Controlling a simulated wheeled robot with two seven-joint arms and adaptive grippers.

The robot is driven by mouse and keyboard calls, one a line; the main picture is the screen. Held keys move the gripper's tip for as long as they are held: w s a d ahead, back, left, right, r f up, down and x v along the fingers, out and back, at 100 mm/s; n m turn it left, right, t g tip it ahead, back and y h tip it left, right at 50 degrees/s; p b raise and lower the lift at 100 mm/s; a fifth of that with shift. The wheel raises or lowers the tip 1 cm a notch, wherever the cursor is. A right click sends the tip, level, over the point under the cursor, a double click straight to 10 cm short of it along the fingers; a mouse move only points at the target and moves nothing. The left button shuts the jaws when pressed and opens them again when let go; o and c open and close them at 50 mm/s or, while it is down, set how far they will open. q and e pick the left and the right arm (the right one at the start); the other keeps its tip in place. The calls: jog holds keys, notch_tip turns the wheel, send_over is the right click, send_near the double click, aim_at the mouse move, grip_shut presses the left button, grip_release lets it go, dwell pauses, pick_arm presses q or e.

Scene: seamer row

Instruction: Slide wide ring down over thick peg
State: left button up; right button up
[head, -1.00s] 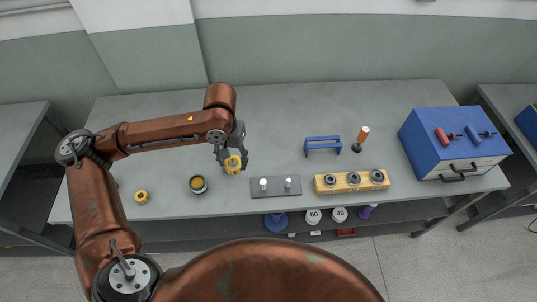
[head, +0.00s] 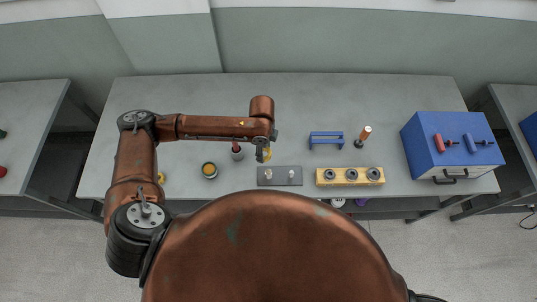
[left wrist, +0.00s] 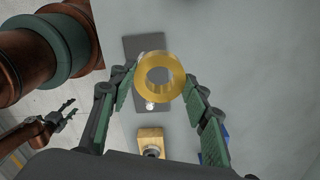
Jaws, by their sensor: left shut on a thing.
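My left gripper (head: 265,152) is shut on the yellow wide ring (head: 267,155) behind the grey peg plate (head: 279,182). In the left wrist view the ring (left wrist: 142,83) is between the fingertips, its hole facing the camera, with the plate (left wrist: 136,44) beyond it. The plate carries two upright pale pegs. The left one (head: 268,174) looks thicker than the right one (head: 291,174). In the left wrist view the thin peg (left wrist: 150,106) shows below the ring; the thick peg is mostly hidden. The ring appears apart from both pegs. My right gripper (left wrist: 68,111) shows only there, apparently open.
A yellow block (head: 350,183) with several dark rings stands right of the plate. Behind it are a blue bridge (head: 326,134) and an orange-handled tool (head: 364,133). A blue box (head: 450,140) fills the right end.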

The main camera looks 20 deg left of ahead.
aim_at(267, 158)
pick_arm(q)
jog(key=m+p, duration=0.1)
jog(key=m, duration=0.1)
jog(key=s+d+f+m+p, duration=0.1)
jog(key=m, duration=0.1)
jog(key=s+d+m+p, duration=0.1)
jog(key=m, duration=0.1)
jog(key=shift+d+f, duration=0.1)
jog(key=shift+f, duration=0.1)
jog(key=shift+s+d+f+m+p, duration=0.2)
jog(key=shift+f+m+p, duration=0.1)
jog(key=shift+m, duration=0.2)
jog(key=shift+s+d+f+m+p, duration=0.15)
jog(key=shift+s+m+p, duration=0.1)
jog(key=shift+m, duration=0.25)
pick_arm(e)
notch_tip(267, 158, up, 5)
jog(key=shift+s+r, duration=0.15)
jog(key=shift+r, duration=0.05)
pick_arm(q)
jog(key=shift+f+b, duration=1.05)
jog(key=shift+f, duration=1.85)
pick_arm(e)
jog(key=shift+w+f, duration=0.2)
jog(key=shift+f, duration=0.35)
jog(key=shift+w+f, duration=0.2)
jog(key=shift+f, duration=0.3)
